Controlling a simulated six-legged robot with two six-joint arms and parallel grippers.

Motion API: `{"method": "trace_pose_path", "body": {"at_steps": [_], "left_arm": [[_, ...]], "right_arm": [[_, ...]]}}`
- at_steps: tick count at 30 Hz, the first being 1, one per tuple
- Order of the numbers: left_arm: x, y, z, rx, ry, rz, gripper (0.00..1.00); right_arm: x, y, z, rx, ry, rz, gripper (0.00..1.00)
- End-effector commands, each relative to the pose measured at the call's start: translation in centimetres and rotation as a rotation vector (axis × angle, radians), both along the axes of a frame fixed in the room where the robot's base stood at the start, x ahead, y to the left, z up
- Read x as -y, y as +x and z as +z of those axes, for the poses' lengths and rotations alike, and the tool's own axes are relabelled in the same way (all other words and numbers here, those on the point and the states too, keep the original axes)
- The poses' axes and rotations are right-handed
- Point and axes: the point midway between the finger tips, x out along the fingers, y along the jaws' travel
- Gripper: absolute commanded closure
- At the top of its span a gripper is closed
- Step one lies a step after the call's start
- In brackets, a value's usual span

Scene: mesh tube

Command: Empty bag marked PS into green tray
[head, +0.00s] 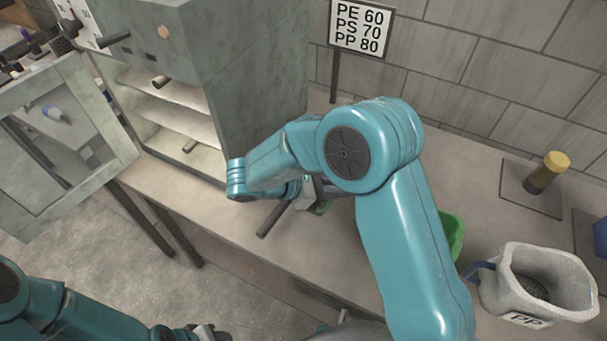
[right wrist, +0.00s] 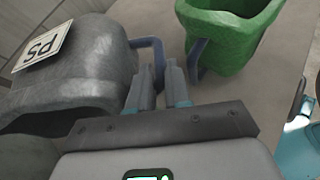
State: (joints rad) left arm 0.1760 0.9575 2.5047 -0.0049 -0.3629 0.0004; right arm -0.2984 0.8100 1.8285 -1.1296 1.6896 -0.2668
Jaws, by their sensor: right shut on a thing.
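The grey bag marked PS (right wrist: 85,65) is tilted in the right wrist view, its label upside down and its dark mouth turned toward the lower left. My right gripper (right wrist: 158,75) is shut on its blue handle (right wrist: 150,45). A green open container (right wrist: 232,30) with a blue handle stands just right of the gripper. In the head view a green container (head: 453,234) shows partly behind my right arm. A small green patch shows under my right gripper (head: 306,188); I cannot tell what it is. My left gripper (head: 205,333) is at the bottom edge, its fingers unclear.
A grey bag marked PP (head: 530,285) stands at the right of the bench. A yellow-topped cylinder (head: 547,172) stands on a dark plate. A sign (head: 361,28) reads PE 60, PS 70, PP 80. A grey cabinet (head: 245,85) with shelves has its door (head: 60,140) open.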

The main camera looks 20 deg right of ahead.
Motion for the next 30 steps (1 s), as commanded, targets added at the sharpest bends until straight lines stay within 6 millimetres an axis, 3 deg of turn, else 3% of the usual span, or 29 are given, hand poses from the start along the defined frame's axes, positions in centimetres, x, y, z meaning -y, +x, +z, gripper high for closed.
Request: {"method": "trace_pose_path", "body": {"at_steps": [30], "left_arm": [[0.0, 0.0, 0.0, 0.0, 0.0, 0.0, 0.57]], "right_arm": [[-1.5, 0.3, 0.4, 0.015, -0.233, 0.015, 1.0]]}}
